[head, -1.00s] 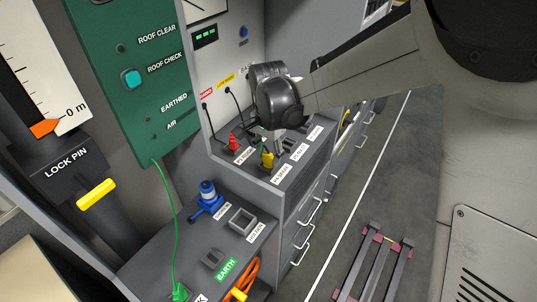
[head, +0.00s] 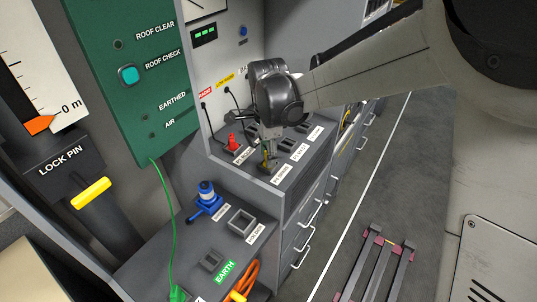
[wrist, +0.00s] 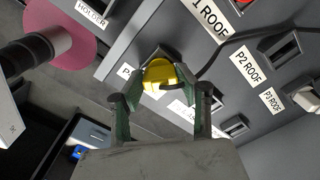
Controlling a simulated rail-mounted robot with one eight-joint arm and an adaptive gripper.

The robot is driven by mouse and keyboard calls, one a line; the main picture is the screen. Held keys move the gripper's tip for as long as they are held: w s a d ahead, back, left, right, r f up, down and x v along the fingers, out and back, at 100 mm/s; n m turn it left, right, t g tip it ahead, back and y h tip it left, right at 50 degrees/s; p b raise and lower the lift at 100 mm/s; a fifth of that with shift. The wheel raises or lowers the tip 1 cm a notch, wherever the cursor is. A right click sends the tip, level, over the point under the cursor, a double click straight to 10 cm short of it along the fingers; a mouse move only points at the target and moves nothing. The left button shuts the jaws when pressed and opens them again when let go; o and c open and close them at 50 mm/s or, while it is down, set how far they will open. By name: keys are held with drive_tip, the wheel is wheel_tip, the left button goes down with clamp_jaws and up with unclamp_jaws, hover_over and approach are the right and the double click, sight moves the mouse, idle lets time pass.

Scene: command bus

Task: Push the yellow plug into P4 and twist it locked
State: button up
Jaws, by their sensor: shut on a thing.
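The yellow plug (wrist: 160,75) is between my gripper's two fingers (wrist: 160,100) in the wrist view, and the fingers are shut on it. It sits at the grey socket panel; how deep it is, and its twist, I cannot tell. In the head view, my gripper (head: 268,150) reaches down over the panel, and a little of the yellow plug (head: 264,166) shows below. A label beside the plug starts with "P" (wrist: 124,71), but the rest is hidden, so I cannot confirm P4.
A red plug (head: 232,141) stands left of my gripper. A blue plug (head: 207,196) and an empty square holder (head: 241,221) are on the lower shelf.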

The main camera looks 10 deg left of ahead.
drive_tip(key=shift+f, duration=0.1)
drive_tip(key=shift+m, duration=1.1)
drive_tip(key=o, duration=1.2)
drive_tip(key=shift+o, duration=0.2)
